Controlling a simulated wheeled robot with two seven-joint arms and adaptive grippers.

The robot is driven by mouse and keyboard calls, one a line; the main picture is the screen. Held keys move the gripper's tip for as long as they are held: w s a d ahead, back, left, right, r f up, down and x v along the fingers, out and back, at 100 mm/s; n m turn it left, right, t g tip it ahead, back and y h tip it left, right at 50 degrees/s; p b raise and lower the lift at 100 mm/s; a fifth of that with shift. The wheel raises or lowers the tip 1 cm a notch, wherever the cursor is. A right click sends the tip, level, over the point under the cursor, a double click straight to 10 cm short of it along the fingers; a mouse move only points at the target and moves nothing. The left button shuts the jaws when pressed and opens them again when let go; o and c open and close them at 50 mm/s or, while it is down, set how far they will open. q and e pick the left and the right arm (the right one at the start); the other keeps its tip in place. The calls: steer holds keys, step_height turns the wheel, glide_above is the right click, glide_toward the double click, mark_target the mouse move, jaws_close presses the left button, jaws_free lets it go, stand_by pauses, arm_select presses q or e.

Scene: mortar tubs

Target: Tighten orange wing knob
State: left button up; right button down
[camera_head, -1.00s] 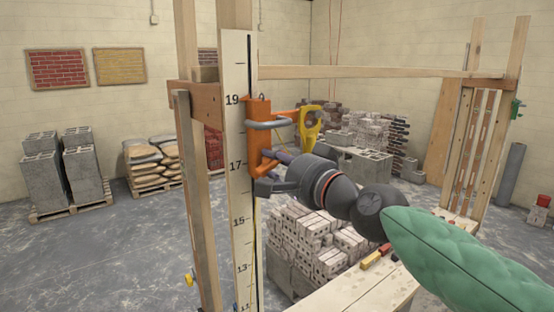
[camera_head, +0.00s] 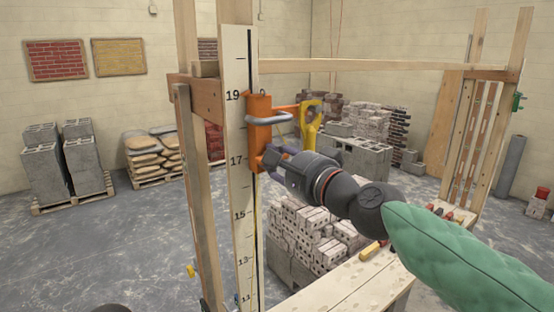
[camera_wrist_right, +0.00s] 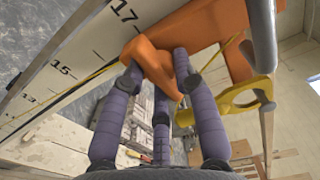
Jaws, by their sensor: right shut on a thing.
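The orange wing knob (camera_wrist_right: 152,62) sits low on the orange clamp body (camera_head: 259,125), which is on the upright numbered board (camera_head: 240,190) near the 17 mark. My right gripper (camera_wrist_right: 158,72) is shut on the knob, with its purple-grey fingers on both sides of it. In the head view my right gripper (camera_head: 272,160) reaches the clamp's lower end from the right, and its fingers hide most of the knob.
Wooden posts (camera_head: 191,150) stand just left of the board, and a rail (camera_head: 370,66) runs behind. A plank bench (camera_head: 360,290) with small tools is below my right arm. Stacked blocks (camera_head: 312,235) stand beneath the gripper.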

steer(key=shift+d+r, duration=0.2)
steer(key=shift+r, duration=0.25)
steer(key=c, duration=1)
jaws_free()
steer(key=shift+c, duration=0.2)
steer(key=shift+w, duration=0.1)
steer(key=shift+f, duration=0.15)
steer(key=shift+a+f, duration=0.1)
steer(key=shift+a, duration=0.1)
steer(key=v, duration=1.2)
steer(key=shift+f, duration=0.15)
